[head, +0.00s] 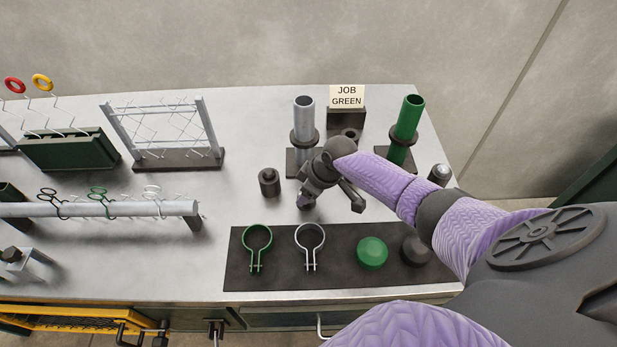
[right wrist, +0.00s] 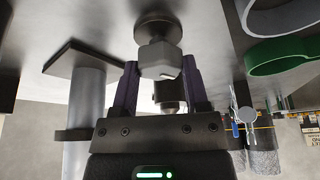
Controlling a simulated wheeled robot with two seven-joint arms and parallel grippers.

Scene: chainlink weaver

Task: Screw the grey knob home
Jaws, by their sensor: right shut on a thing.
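The grey knob (right wrist: 160,58) is a faceted light-grey head in front of a dark round base (right wrist: 158,27) in the right wrist view. My right gripper (right wrist: 160,72) has its two purple fingers on either side of the knob and is shut on it. In the head view the right gripper (head: 306,202) points down at the bench, just behind the dark mat; the knob is mostly hidden there. How far the knob is screwed in cannot be told. My left gripper is not in view.
A dark mat (head: 240,280) in front holds green and grey ring clamps and two round discs. Behind stand a grey post (head: 304,115), a green post (head: 409,117) and a "JOB GREEN" sign (head: 347,97). A dark cylinder (head: 269,182) is left of the gripper. A hook rail (head: 100,209) lies left.

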